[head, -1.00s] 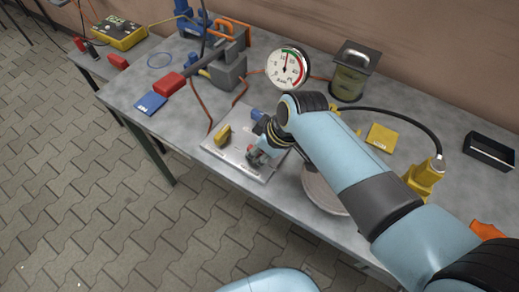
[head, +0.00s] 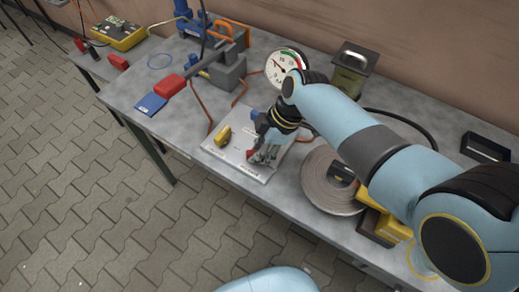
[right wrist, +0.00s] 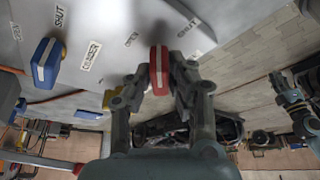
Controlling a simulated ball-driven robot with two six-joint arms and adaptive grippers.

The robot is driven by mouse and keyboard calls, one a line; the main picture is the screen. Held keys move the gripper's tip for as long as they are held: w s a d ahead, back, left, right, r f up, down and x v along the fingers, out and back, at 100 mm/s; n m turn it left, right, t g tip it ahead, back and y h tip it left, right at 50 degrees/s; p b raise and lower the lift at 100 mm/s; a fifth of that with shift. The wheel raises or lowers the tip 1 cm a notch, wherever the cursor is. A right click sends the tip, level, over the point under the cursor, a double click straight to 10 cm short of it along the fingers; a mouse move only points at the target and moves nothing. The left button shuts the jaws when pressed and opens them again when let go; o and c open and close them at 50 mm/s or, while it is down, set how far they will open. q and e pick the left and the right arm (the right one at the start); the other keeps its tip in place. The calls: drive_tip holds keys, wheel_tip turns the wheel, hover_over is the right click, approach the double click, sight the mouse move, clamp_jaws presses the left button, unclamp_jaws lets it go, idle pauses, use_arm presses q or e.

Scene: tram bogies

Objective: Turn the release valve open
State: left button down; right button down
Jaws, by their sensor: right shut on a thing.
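A pale valve plate (head: 222,156) lies near the bench's front edge, with a yellow handle (head: 223,136), a blue handle (head: 254,114) and a red handle (head: 250,154). In the right wrist view, the red handle (right wrist: 159,70) is between the fingers of my right gripper (right wrist: 158,76), which is shut on it. The blue handle (right wrist: 47,63) stands apart beside labels reading SHUT and OPEN. No label naming the release valve is legible. My right gripper (head: 264,154) partly covers the red handle in the head view.
A round gauge (head: 286,68) stands behind the plate. A grey pump (head: 223,72) with a red-ended lever is to the left. A coiled grey roll (head: 322,185) and yellow blocks (head: 393,228) lie right of the plate, under my arm. A lidded can (head: 350,75) stands behind.

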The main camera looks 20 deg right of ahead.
drive_tip(key=n+g, duration=0.1)
drive_tip(key=n, duration=0.1)
drive_tip(key=n+g+b, duration=0.1)
drive_tip(key=n, duration=0.2)
drive_tip(key=shift+w+f+n, duration=0.1)
drive_tip(key=shift+w+n, duration=0.05)
drive_tip(key=shift+n, duration=0.15)
drive_tip(key=shift+a+n+g+h+b, duration=0.1)
drive_tip(key=shift+n+g+h+b, duration=0.5)
drive_tip(key=shift+n, duration=1.5)
drive_tip(key=shift+g, duration=0.3)
drive_tip(key=c, duration=1.2)
unclamp_jaws()
drive_tip(key=shift+c, duration=0.2)
drive_tip(key=shift+w, duration=0.1)
drive_tip(key=v, duration=1.2)
